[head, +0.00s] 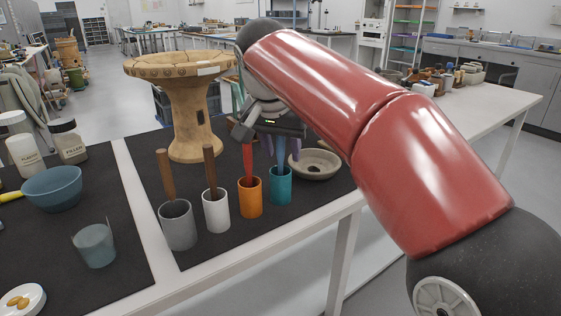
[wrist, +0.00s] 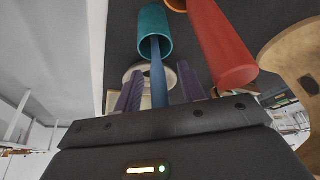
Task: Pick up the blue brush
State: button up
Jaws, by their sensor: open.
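The blue brush (head: 281,150) stands upright in the teal cup (head: 280,187), handle up. In the wrist view the blue brush (wrist: 159,82) runs from the teal cup (wrist: 154,28) down between my two purple fingers. My gripper (wrist: 160,84) is open, with one finger on each side of the handle and a gap visible on both sides. In the head view my gripper (head: 282,148) is above the teal cup, partly hidden by my arm. The brush's lower end is hidden inside the cup.
A red handle (head: 247,163) stands close by in the orange cup (head: 251,199). White (head: 216,213) and grey (head: 178,227) cups hold brown handles. A shallow stone bowl (head: 315,164) lies behind right. A tall wooden stand (head: 181,105) rises behind the cups.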

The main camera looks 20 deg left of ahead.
jog(key=shift+w+f, duration=0.1)
jog(key=shift+f, duration=0.15)
grip_shut()
